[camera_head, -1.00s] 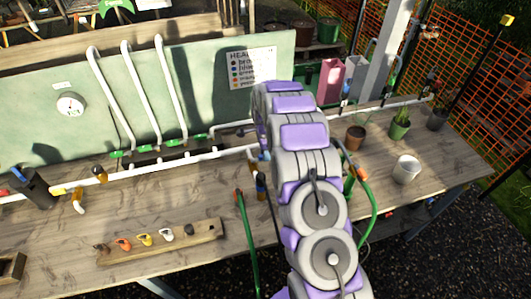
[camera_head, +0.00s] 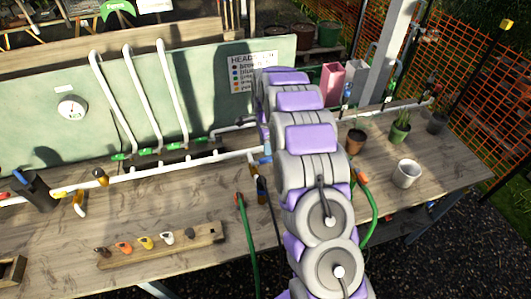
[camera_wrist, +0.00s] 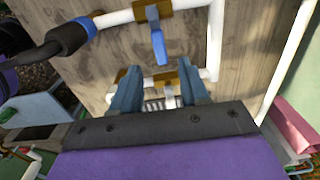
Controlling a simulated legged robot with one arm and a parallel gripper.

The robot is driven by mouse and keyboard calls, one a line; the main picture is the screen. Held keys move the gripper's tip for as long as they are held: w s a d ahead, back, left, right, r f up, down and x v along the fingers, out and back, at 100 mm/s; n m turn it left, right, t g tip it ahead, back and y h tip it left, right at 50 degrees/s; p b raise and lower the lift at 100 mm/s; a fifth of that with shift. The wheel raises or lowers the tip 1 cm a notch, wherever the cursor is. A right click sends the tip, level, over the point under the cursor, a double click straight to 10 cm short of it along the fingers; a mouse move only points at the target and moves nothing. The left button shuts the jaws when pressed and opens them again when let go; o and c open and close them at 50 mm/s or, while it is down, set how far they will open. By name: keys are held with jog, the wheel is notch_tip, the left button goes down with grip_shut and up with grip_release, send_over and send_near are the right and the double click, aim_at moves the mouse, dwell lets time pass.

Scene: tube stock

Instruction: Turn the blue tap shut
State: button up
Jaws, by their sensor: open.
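A blue tap handle (camera_wrist: 158,47) hangs from a brass valve body on a white pipe in the wrist view, above the middle of the picture. My gripper (camera_wrist: 160,78) is open, its two blue-grey fingers apart and pointing toward the handle. The handle shows just beyond the gap between the fingertips, with nothing seen between them and it. I cannot tell whether a finger touches it. In the head view my arm hides my gripper, and I cannot tell for sure which blue part there is this tap.
A second brass fitting (camera_wrist: 180,80) sits behind the fingers. A dark hose end with a blue collar (camera_wrist: 72,38) lies at the left. A pink box (camera_wrist: 297,125) is at the right. On the bench, a green hose (camera_head: 249,240), a white pot (camera_head: 406,172) and a tool strip (camera_head: 160,246) flank my arm.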

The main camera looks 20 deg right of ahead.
notch_tip(320, 180, up, 10)
jog(key=shift+r, duration=0.2)
dwell(0.5)
jog(key=s+a+r+n+b, duration=0.15)
jog(key=s+r+n, duration=0.3)
jog(key=s, duration=0.65)
jog(key=s+a+r+n+b, duration=0.1)
jog(key=s+a+r+n, duration=0.3)
jog(key=s, duration=0.7)
jog(key=s+f+n+g+b, duration=0.1)
jog(key=s+n, duration=0.4)
jog(key=s, duration=0.8)
jog(key=s+f+n+b, duration=0.1)
jog(key=s+f+n, duration=0.3)
jog(key=s, duration=0.9)
jog(key=shift+s+f+n+g, duration=0.15)
jog(key=shift+s+n+g, duration=0.05)
jog(key=shift+n+g, duration=0.2)
